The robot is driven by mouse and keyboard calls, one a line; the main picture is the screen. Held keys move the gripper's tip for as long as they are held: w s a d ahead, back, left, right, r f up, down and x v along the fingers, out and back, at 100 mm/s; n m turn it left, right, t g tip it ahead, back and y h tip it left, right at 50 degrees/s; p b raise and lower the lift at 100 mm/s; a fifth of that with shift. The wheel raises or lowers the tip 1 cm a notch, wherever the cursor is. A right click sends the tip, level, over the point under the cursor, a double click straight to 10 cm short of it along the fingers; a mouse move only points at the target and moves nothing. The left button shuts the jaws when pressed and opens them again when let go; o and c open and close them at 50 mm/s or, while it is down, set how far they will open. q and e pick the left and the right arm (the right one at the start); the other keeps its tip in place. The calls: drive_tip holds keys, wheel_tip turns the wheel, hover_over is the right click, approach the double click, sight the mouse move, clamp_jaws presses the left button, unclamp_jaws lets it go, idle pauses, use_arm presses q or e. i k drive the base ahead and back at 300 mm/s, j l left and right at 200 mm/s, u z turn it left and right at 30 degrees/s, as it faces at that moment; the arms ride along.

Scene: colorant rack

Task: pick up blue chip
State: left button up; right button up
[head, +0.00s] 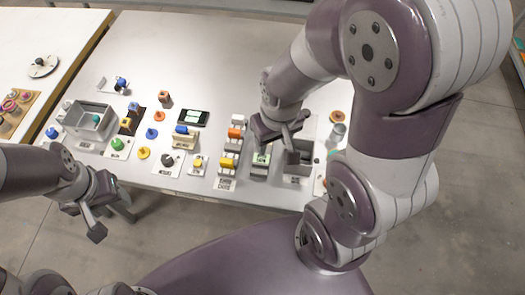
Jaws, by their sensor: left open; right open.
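Several small blue pieces are in the head view, and I cannot tell for sure which is the blue chip. A round blue piece with a knob (151,132) lies on the white table, among similar orange (159,116) and yellow (143,153) pieces. Another blue piece (52,132) is at the table's left front. My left gripper (112,220) is open and empty, off the table's front edge, below and left of these pieces. My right gripper (284,148) is open above the right part of the table, well away from them, near a grey bin (297,171).
A grey open box (87,122) stands on the left of the table (220,60). A cream block with a blue top (183,138), a green piece (117,144) and a dark-framed tray (194,117) stand nearby. The back of the table is mostly clear.

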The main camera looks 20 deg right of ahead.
sight(180, 130)
drive_tip(key=i+j+z, duration=0.25)
drive_tip(key=j, duration=0.25)
drive_tip(key=i+j+z, duration=0.1)
drive_tip(key=j+z, duration=0.15)
drive_tip(key=j, duration=0.3)
drive_tip(key=i+j+z, duration=0.1)
drive_tip(key=j+z, duration=0.15)
drive_tip(key=j, duration=0.3)
drive_tip(key=j+z, duration=0.25)
drive_tip(key=j, duration=0.3)
drive_tip(key=i, duration=0.05)
